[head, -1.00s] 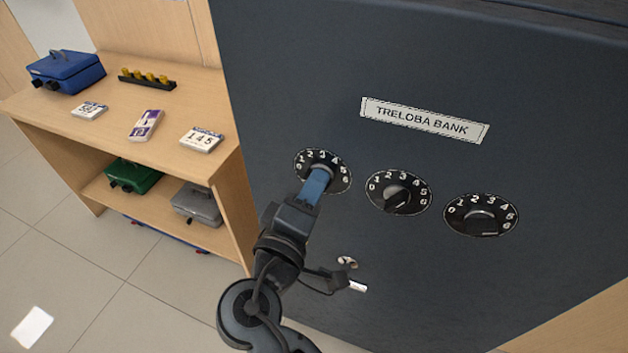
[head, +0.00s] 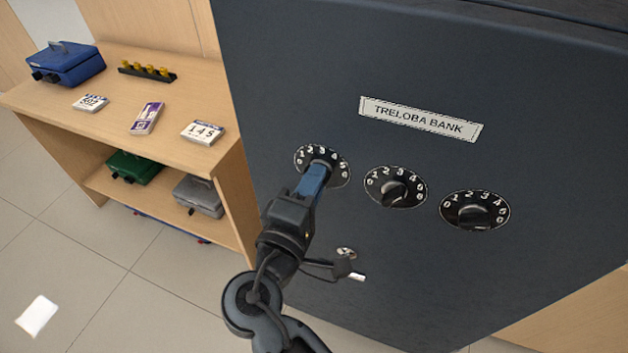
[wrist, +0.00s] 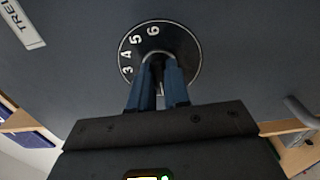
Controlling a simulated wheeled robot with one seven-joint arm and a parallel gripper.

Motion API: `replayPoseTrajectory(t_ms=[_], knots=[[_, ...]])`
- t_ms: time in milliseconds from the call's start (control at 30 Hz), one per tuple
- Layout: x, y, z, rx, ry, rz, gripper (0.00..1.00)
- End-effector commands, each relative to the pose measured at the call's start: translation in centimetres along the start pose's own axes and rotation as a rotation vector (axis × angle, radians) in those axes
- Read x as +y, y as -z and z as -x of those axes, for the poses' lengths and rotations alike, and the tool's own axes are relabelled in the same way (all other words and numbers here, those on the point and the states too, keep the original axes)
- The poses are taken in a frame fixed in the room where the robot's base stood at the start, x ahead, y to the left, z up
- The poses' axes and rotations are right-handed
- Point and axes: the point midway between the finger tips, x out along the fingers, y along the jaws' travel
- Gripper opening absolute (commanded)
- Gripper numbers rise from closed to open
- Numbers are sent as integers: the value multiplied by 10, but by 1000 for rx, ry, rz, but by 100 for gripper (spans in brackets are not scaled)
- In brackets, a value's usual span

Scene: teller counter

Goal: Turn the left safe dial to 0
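The dark safe (head: 420,270) carries three round numbered dials in a row below a "TRELOBA BANK" label (head: 421,119). My gripper (head: 318,172) is at the left dial (head: 340,178), its blue fingers covering the knob and the lower part of the face. In the wrist view the two fingers (wrist: 162,75) stand on either side of the left dial's knob (wrist: 158,64), closed around it. Numbers 3 to 6 of the left dial (wrist: 131,55) show there; its other numbers and the pointer are hidden.
The middle dial (head: 395,187) and right dial (head: 474,210) are to the right. A metal handle (head: 350,268) sits below the left dial. A wooden shelf (head: 190,155) with cash boxes and cards stands left of the safe.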

Motion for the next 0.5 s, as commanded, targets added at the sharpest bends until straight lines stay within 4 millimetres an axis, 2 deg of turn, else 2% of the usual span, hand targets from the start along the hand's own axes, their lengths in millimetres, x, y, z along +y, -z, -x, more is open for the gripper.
replayPoseTrajectory(t_ms=[33, 233, 500], knots=[[-1, 0, 0, 1, 1, 1, 22], [0, 0, 0, 0, 0, -1, 40], [0, 0, 2, 0, 0, -2, 40]])
